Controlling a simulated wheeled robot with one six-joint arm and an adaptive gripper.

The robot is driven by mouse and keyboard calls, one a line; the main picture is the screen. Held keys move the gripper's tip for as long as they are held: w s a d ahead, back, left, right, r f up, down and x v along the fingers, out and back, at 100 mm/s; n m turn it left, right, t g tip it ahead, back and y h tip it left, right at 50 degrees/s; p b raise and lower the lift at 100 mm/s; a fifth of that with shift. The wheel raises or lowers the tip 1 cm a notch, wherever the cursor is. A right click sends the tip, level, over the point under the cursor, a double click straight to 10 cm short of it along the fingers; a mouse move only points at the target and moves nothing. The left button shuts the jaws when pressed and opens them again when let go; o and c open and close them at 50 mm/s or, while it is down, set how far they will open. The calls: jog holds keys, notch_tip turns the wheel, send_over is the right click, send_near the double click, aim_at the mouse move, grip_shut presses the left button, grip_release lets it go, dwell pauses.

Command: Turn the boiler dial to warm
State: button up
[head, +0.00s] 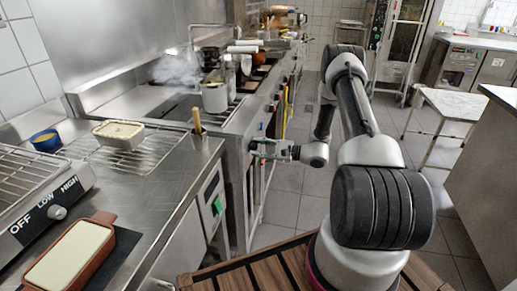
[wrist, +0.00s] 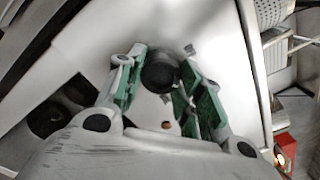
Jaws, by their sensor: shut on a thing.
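My gripper (head: 266,149) reaches to the front face of the steel counter row in the head view. In the wrist view my gripper (wrist: 157,84) has its green-padded fingers on both sides of a dark round dial (wrist: 159,72) on a white panel (wrist: 205,25), and it is shut on this dial. The dial's pointer and any markings around it cannot be made out. In the head view the dial is hidden at the gripper.
A steaming pot (head: 214,97) stands on the counter behind. The tiled floor (head: 285,190) is free beside the counter.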

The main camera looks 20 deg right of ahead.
jog(key=o, duration=1)
jog(key=shift+d, duration=0.1)
jog(key=v, duration=1.2)
